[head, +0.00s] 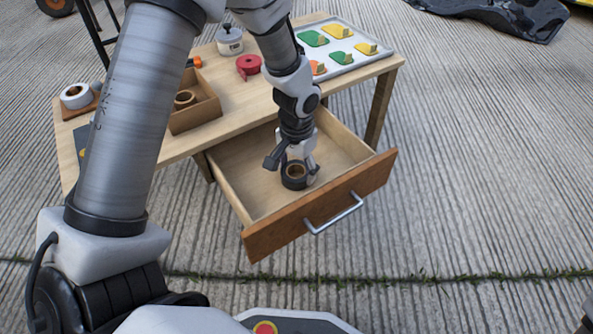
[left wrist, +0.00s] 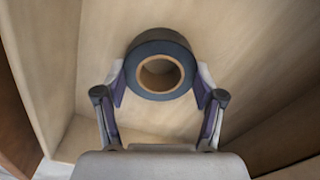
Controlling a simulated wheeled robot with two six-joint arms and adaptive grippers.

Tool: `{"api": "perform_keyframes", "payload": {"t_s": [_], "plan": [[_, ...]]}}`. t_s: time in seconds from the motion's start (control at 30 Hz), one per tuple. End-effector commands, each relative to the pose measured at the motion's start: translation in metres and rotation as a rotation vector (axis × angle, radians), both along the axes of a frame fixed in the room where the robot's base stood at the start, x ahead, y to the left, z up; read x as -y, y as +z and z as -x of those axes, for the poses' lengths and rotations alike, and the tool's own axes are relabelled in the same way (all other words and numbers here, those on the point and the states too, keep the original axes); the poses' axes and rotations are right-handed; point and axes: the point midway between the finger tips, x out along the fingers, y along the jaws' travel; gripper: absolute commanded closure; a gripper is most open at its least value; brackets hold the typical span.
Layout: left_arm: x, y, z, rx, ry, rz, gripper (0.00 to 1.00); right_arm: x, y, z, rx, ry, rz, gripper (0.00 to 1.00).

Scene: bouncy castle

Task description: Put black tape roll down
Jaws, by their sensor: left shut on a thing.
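The black tape roll (head: 287,182) is between the fingers of my left gripper (head: 292,170), inside the open wooden drawer (head: 262,228). In the left wrist view the black tape roll (left wrist: 160,47) faces the camera with its tan core showing. The left gripper's fingers (left wrist: 160,85) press on its two sides. Drawer walls and the pale drawer floor show around it. I cannot tell whether the roll touches the drawer floor. No other object shows in the drawer. My right gripper is not in view.
The wooden table (head: 227,105) holds a small wooden box (head: 205,112) with a brown roll, a red roll (head: 249,66), a white tape roll (head: 76,95), a kettle-like pot (head: 230,40) and a tray of coloured shapes (head: 345,68). A metal handle (head: 335,216) sticks out from the drawer front.

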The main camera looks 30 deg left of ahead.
Motion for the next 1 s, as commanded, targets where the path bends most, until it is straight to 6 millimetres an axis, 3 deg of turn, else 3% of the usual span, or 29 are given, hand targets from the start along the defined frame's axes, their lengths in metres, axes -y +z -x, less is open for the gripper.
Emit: {"api": "perform_keyframes", "payload": {"t_s": [0.23,0.27,0.3,0.33,0.7,0.87,1.0], "plan": [[0.0,-0.002,0.0,-0.001,0.0,0.0,0.73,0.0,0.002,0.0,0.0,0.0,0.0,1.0],[0.0,-0.002,0.0,0.0,0.0,0.0,0.24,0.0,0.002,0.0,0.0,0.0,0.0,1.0],[0.0,-0.002,0.0,0.0,0.0,0.0,0.1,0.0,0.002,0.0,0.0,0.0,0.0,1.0],[0.0,-0.002,0.0,0.0,0.0,0.0,0.06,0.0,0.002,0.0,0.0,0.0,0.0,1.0],[0.0,0.002,0.0,0.002,0.0,0.0,0.06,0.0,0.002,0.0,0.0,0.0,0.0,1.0],[0.0,0.035,-0.001,0.003,-0.001,0.0,0.06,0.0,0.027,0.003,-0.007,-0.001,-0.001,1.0],[0.0,0.074,-0.001,0.004,0.001,0.0,0.06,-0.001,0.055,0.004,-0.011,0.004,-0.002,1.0]]}}
